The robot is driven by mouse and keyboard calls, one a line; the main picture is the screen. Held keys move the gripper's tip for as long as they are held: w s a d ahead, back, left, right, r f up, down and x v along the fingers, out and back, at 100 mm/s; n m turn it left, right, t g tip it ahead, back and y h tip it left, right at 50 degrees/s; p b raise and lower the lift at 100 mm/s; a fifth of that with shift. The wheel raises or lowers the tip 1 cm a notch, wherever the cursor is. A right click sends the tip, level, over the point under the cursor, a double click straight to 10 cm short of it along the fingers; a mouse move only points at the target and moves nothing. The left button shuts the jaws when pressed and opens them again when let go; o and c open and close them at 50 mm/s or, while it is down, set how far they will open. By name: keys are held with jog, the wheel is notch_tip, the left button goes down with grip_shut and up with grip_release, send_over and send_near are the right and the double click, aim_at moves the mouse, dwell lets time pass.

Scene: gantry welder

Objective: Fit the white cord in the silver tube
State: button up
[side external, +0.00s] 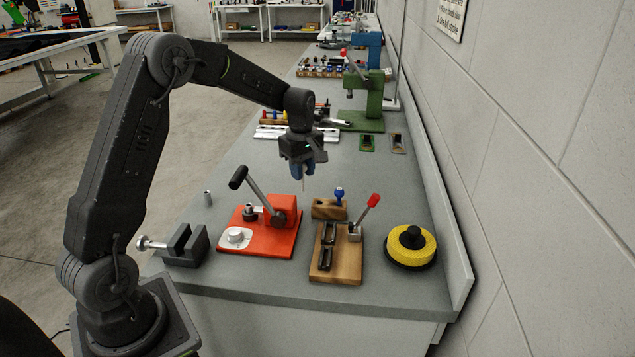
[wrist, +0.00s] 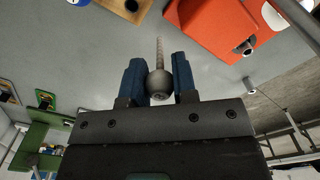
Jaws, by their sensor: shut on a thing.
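My gripper (side external: 303,170) is above the bench, behind the red tool and the wooden blocks. It is shut on the white cord (side external: 304,186), which hangs as a thin pale line below the fingers. In the wrist view the cord (wrist: 159,50) sticks out beyond a grey ball (wrist: 159,84) between the blue fingers (wrist: 158,80). A small silver tube (side external: 208,198) stands upright on the bench, left of the red tool and apart from the cord. It seems to show in the wrist view (wrist: 250,85) too. Its opening is too small to make out.
The red lever tool (side external: 284,240) stands at the front, with a dark vise (side external: 186,246) to its left. A wooden lever fixture (side external: 336,262) and a yellow disc (side external: 411,247) are at the right. A green press (side external: 368,95) stands behind. The bench around the tube is clear.

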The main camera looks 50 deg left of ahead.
jog(key=s+a+r, duration=0.4)
jog(key=s+a, duration=0.1)
jog(key=s+f, duration=0.5)
jog(key=s, duration=0.3)
jog(key=shift+a+f, duration=0.15)
jog(key=shift+a, duration=0.2)
jog(key=shift+f, duration=2.1)
dwell(0.6)
jog(key=o, duration=1)
